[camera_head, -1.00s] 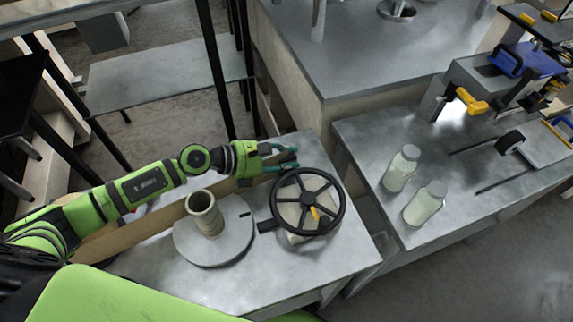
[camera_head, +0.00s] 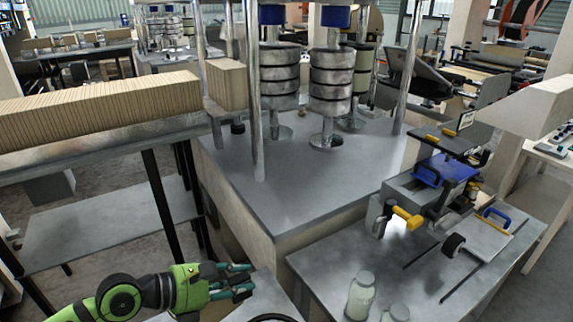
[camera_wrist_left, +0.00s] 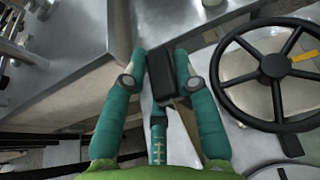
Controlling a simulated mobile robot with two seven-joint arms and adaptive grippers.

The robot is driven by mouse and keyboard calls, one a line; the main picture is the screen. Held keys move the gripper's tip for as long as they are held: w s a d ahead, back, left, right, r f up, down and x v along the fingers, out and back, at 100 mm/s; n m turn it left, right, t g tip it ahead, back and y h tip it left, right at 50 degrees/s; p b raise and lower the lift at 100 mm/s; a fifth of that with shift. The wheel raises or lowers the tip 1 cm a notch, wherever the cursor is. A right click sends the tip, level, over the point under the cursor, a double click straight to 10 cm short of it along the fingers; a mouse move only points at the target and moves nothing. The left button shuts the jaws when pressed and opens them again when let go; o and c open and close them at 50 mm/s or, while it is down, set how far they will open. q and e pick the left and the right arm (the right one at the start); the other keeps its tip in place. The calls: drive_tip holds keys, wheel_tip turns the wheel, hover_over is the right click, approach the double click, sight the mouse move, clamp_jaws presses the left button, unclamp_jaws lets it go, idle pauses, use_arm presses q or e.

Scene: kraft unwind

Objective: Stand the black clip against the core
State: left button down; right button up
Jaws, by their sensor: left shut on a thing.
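My left gripper (camera_head: 238,281) is at the bottom of the head view, over the near bench. In the left wrist view its teal fingers (camera_wrist_left: 160,62) are shut on a dark block, which looks like the black clip (camera_wrist_left: 162,80). The clip is held between the fingertips, beside the black handwheel. The core is out of both views now. Part of a pale round plate (camera_wrist_left: 285,172), which looks like the core's base, shows at the lower right of the wrist view. My right gripper is not in view.
The black handwheel (camera_wrist_left: 268,78) is close to the right of the gripper. Another dark piece (camera_wrist_left: 290,145) lies below the wheel. Two clear jars, one of them here (camera_head: 361,296), stand on the right bench (camera_head: 325,262). A cardboard stack (camera_head: 100,108) is at the left.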

use_arm(q)
drive_tip(key=s+a+r, duration=0.5)
drive_tip(key=s+a, duration=0.1)
drive_tip(key=s, duration=0.2)
drive_tip(key=shift+s+a+n+t, duration=0.3)
drive_tip(key=shift+s+t, duration=0.1)
drive_tip(key=shift+f, duration=0.2)
idle(0.3)
idle(0.4)
